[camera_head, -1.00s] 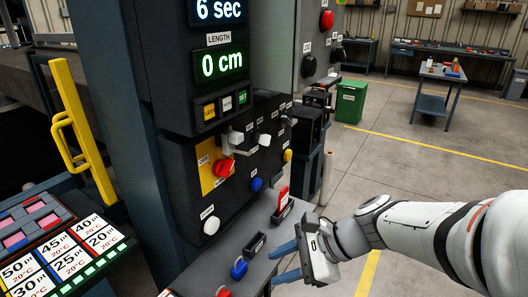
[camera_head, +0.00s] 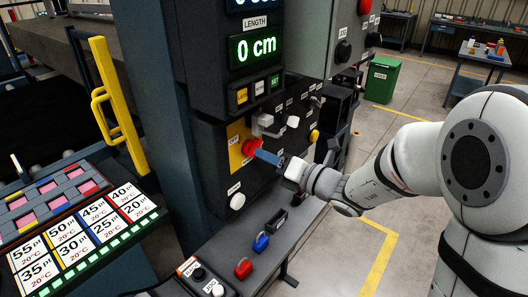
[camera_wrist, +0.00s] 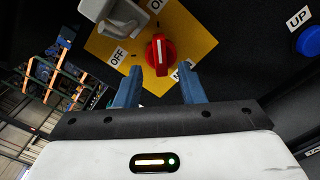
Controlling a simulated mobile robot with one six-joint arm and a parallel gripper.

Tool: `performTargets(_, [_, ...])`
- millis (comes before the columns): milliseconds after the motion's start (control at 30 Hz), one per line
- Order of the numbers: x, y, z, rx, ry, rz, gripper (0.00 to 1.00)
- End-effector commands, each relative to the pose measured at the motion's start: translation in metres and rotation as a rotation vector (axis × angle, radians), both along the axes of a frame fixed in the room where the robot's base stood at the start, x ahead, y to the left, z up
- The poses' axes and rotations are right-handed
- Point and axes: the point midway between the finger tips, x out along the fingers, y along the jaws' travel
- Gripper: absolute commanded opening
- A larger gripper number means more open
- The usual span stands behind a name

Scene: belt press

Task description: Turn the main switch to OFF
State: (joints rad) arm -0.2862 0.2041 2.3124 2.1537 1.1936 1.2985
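The main switch is a red rotary knob (camera_head: 249,147) on a yellow plate (camera_head: 235,158) on the dark panel. In the wrist view the knob (camera_wrist: 160,55) shows a white line that runs about upright in the picture, and an OFF label (camera_wrist: 118,57) lies to its left. My gripper (camera_head: 262,154) points at the knob from the right. In the wrist view my gripper's blue fingers (camera_wrist: 160,82) are apart, with nothing between the tips. The knob lies just beyond and between them; I cannot tell whether they touch it.
A grey lever (camera_head: 263,122) sits just above the knob. A white button (camera_head: 237,201) is below it. A ledge below carries a red padlock (camera_head: 243,268), a blue padlock (camera_head: 261,242) and a black holder (camera_head: 277,220). A yellow handle (camera_head: 119,105) stands at left.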

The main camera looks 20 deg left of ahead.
Motion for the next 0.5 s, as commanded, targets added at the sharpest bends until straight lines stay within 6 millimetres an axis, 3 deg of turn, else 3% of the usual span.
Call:
performTargets(200, [0.008,0.022,0.001,-0.001,-0.002,0.003,0.35])
performTargets(500, [0.010,0.024,0.000,-0.002,-0.002,0.002,0.35])
